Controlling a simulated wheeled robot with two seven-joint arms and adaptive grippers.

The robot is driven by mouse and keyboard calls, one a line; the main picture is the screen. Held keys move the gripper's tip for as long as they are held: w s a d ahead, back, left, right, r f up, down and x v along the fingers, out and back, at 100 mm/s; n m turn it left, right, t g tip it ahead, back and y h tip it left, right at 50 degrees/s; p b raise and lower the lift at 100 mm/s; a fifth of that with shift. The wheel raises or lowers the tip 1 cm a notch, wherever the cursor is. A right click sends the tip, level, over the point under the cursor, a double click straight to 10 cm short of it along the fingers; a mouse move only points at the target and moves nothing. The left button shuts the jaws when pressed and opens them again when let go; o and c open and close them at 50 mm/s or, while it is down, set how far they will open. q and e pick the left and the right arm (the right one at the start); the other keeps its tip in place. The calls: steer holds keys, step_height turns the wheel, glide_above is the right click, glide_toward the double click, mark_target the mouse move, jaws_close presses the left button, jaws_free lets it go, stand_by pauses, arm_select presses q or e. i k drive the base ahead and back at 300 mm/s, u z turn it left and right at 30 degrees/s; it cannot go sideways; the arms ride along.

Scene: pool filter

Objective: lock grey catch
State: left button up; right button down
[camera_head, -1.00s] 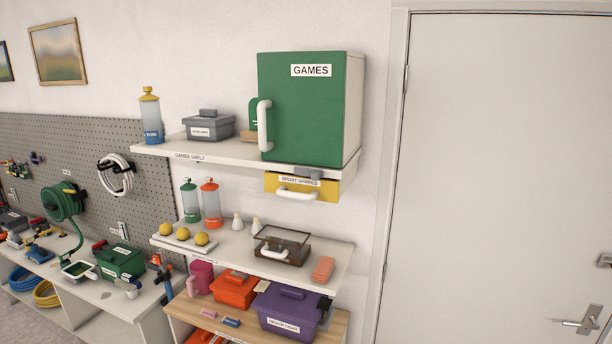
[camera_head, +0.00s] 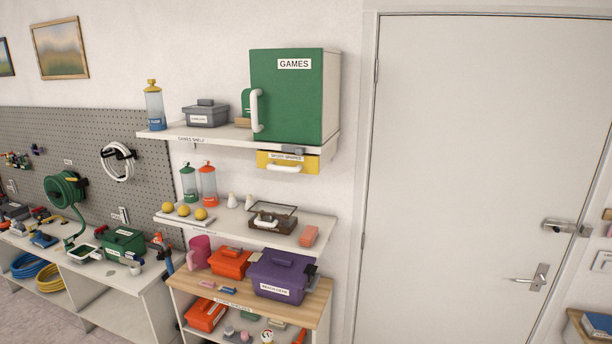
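A small grey catch (camera_head: 292,151) sits at the top front of the yellow drawer (camera_head: 310,163), which hangs under the games shelf below the green cabinet. It is too small to tell whether it is locked. A second grey latch-like fitting (camera_head: 560,224) is on the white door (camera_head: 455,150) at its right side, above the door handle (camera_head: 538,277); its state is unclear too. Neither of my grippers shows in the head view.
The green games cabinet (camera_head: 285,100) stands on the upper shelf (camera_head: 185,135). Lower shelves hold bottles, yellow balls, a brown case (camera_head: 272,222) and a purple box (camera_head: 280,275). A pegboard and workbench are at left. A small shelf (camera_head: 590,325) is at lower right.

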mark_target(298, 150)
steer(key=u, duration=0.55)
steer(key=i, duration=1.7)
steer(key=z, duration=0.3)
